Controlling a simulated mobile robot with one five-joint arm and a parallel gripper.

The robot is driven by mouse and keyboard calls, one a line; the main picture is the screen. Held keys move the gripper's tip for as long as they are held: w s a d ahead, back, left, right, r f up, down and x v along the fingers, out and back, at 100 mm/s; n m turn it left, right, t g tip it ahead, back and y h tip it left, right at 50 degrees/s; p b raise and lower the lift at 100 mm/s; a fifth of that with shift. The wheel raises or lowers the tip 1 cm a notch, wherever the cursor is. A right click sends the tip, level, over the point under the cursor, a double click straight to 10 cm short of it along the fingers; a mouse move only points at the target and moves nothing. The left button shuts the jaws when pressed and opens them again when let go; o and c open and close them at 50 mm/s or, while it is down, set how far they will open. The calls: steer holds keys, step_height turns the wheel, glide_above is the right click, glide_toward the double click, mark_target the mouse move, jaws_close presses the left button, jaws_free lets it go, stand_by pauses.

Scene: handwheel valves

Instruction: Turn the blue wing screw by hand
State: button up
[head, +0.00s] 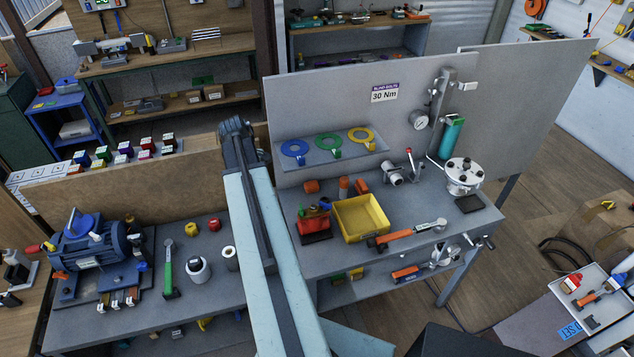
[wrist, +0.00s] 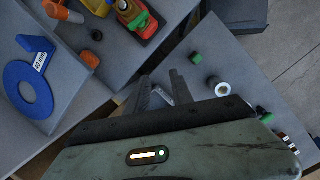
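A small blue piece (head: 142,266) stands at the right end of the blue motor's base in the head view. It may be the blue wing screw, but it is too small to tell. It does not show clearly in the wrist view. My gripper (head: 235,127) is raised high above the benches in the head view, up and right of the motor. In the wrist view my gripper (wrist: 163,88) has its two dark fingers apart, with a light grey shape visible between them that I cannot identify. Nothing is clearly held.
The right bench holds a yellow bin (head: 361,217) and a flanged fitting (head: 463,175). A blue ring (wrist: 28,88) lies left in the wrist view.

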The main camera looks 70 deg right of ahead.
steer(key=g, duration=0.1)
glide_toward(326, 203)
steer(key=shift+y, duration=0.4)
steer(key=b+x, duration=0.2)
steer(key=x, duration=0.1)
steer(key=b+x, duration=0.2)
steer(key=b, duration=0.1)
steer(key=b+x, duration=0.3)
steer(key=shift+d+f, duration=0.4)
steer(key=shift+d, duration=0.05)
steer(key=shift+r, duration=0.4)
jaws_close()
